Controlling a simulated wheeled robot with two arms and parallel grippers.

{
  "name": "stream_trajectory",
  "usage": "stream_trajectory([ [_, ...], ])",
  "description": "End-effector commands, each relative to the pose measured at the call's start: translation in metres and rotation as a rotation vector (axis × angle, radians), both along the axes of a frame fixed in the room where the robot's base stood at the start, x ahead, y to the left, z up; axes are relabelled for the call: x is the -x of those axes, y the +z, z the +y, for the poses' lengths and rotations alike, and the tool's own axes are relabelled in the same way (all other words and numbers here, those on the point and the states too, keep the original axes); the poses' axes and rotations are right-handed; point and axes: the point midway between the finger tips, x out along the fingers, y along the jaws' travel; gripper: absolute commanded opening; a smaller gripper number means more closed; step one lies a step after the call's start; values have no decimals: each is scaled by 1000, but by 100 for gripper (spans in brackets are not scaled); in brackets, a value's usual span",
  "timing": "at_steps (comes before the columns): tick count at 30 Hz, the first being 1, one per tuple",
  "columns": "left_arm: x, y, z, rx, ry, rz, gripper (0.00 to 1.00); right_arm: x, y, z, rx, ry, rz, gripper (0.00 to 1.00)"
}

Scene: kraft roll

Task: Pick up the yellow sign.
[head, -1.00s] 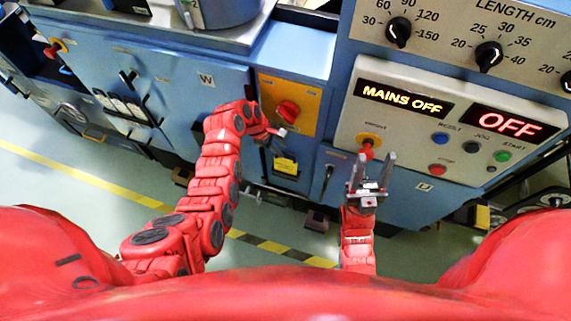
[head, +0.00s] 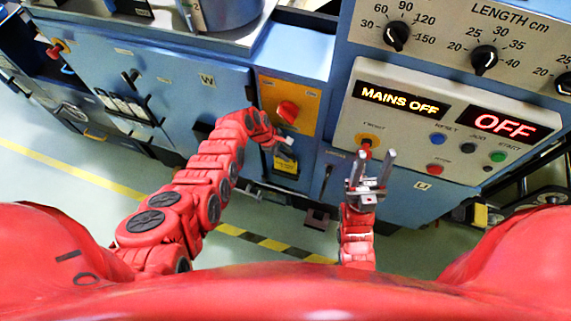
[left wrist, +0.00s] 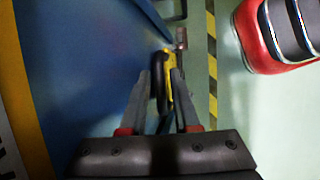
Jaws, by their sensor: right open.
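The yellow sign (head: 286,166) hangs on the front of the blue machine, below the orange panel with the red knob, in the head view. My left gripper (head: 284,147) is just above it in that picture, at the machine front. In the left wrist view the sign (left wrist: 168,66) shows narrow and nearly edge-on, between the fingertips of my left gripper (left wrist: 166,78), with a dark curved part beside it. The left fingers stand apart; I cannot tell whether either touches the sign. My right gripper (head: 369,168) is open and empty, below the control panel.
The orange panel with its red knob (head: 288,111) is close above the left gripper. A control panel (head: 405,125) with several buttons and lit displays stands behind the right gripper. A yellow-black floor stripe (head: 270,244) crosses the open green floor.

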Motion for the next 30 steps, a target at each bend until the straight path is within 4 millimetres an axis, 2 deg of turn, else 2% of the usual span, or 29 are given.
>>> stream_trajectory([
  [1,0,0,0,0,0,0,24,0,0,0,0,0,0,50],
  [5,0,0,0,0,0,0,1,0,0,0,0,0,0,50],
  [30,0,0,0,0,1,0,0,0,0,0,0,0,0,50],
])
